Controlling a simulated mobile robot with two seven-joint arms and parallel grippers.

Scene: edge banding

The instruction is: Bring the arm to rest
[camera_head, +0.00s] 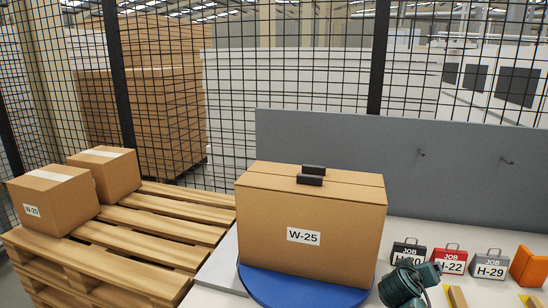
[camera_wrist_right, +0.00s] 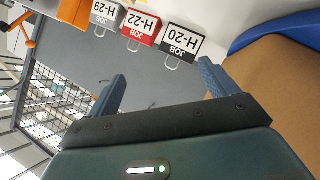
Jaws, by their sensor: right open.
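My right gripper (camera_wrist_right: 163,88) is open, with its two blue-grey fingers apart and nothing between them. In the head view, part of my dark green right arm (camera_head: 408,284) shows at the bottom, to the right of the large carton. The large carton marked W-25 (camera_head: 270,215) stands upright on a blue round turntable (camera_head: 262,285), with two small black pieces on its top. In the right wrist view the carton (camera_wrist_right: 275,85) lies close beside the right finger; I cannot tell whether they touch. My left gripper is out of view.
Job cases H-20 (camera_head: 408,248), H-22 (camera_head: 448,262) and H-29 (camera_head: 489,267) stand in a row near my right arm, with an orange object (camera_head: 530,267) at the end. A grey hook panel (camera_head: 340,150) rises behind. A pallet (camera_head: 170,235) with two boxes stands left.

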